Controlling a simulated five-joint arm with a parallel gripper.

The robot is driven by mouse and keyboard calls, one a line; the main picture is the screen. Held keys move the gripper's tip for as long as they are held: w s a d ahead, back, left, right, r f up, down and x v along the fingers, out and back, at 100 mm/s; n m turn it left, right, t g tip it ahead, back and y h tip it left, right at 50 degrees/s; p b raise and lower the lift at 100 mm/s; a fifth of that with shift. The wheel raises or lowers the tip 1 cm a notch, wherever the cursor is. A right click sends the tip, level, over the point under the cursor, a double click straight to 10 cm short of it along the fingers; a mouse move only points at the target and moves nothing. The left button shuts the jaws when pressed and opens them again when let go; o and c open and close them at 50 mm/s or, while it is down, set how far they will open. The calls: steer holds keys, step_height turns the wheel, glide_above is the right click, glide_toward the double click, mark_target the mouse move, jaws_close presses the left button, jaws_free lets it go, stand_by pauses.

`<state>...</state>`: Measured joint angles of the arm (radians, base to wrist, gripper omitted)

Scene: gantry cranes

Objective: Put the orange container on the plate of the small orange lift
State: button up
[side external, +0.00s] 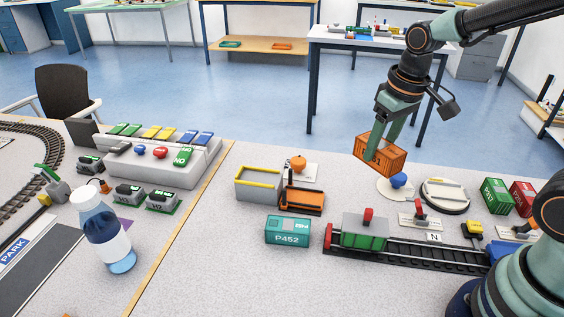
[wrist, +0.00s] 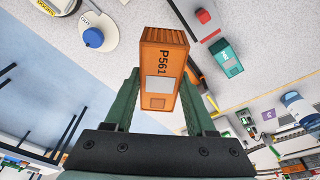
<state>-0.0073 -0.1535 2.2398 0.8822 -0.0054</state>
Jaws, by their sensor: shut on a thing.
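The orange container (side external: 396,157), marked P561 in the wrist view (wrist: 158,52), hangs in the air, slightly tilted. My gripper (side external: 380,150) is shut on it, with one finger on each side in the wrist view (wrist: 160,85). The small orange lift (side external: 302,202) stands on the table, to the left of and below the container in the side view. Its low orange plate looks empty. In the wrist view only a piece of the lift (wrist: 196,74) shows beside the container, which hides the rest.
A grey bin with a yellow rim (side external: 257,184) stands left of the lift. A teal P452 container (side external: 288,231) lies in front. A track with a green wagon (side external: 364,232) runs to the right. A blue knob (side external: 398,180) is below the held container.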

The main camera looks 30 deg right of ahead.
steer(key=shift+s+d, duration=0.1)
steer(key=shift+s, duration=0.1)
steer(key=w+a+f, duration=0.3)
steer(key=w+a, duration=0.4)
steer(key=a, duration=0.3)
steer(key=w+a+f, duration=0.2)
steer(key=w+a, duration=0.5)
steer(key=a, duration=0.2)
steer(key=shift+y, duration=0.4)
steer(key=shift+w+a+f, duration=0.25)
steer(key=shift+a+f, duration=1.05)
steer(key=shift+f, duration=0.4)
steer(key=shift+w+a+f, duration=0.2)
steer(key=shift+a+f, duration=1.1)
steer(key=shift+f, duration=0.45)
steer(key=shift+w+a+f, duration=0.25)
steer(key=shift+a+f, duration=1.05)
steer(key=shift+f, duration=0.4)
steer(key=shift+w+d, duration=0.1)
steer(key=shift+d, duration=0.1)
steer(key=shift+f, duration=0.7)
